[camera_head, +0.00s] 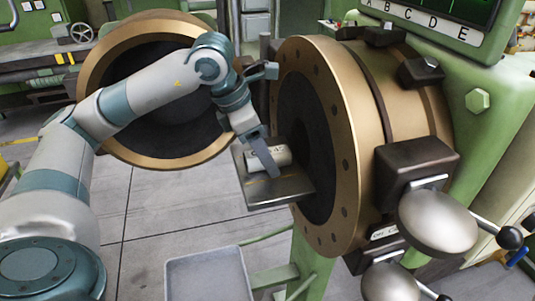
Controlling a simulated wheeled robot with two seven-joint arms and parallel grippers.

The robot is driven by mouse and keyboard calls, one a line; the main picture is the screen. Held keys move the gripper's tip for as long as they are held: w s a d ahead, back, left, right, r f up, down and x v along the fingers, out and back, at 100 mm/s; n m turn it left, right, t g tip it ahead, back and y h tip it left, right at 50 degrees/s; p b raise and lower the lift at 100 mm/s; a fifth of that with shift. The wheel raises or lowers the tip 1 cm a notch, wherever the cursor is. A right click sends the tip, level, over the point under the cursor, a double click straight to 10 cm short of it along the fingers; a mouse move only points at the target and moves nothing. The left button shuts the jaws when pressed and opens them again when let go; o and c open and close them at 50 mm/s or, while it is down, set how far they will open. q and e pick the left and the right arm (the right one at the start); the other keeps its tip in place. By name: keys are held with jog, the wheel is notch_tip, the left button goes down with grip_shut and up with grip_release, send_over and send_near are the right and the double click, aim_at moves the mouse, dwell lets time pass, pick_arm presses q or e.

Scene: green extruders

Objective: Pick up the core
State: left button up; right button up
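The core looks like a small white cylinder (281,156) with dark lettering. It lies on its side on a small metal shelf (287,193) at the mouth of the open extruder. My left gripper (267,163) reaches down over the core from above. One grey finger crosses in front of the core and hides part of it. The other finger is hidden, so I cannot tell whether the gripper grips the core or stands open around it. The core appears to rest on the shelf. My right gripper is out of view.
The extruder's bronze flanged ring (352,150) stands just right of the shelf. A round bronze door (165,155) hangs open behind my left arm. A light grey tray (208,278) is below. Clamps with round metal weights (437,222) are at the right. Tiled floor is open at centre left.

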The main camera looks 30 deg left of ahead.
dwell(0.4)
pick_arm(q)
jog(key=c, duration=1.5)
jog(key=shift+o, duration=0.2)
jog(key=shift+r, duration=0.1)
notch_tip(320, 180, up, 8)
jog(key=shift+w+r+b, duration=0.1)
jog(key=shift+r+b, duration=0.05)
jog(key=shift+b, duration=1.05)
jog(key=shift+r, duration=0.75)
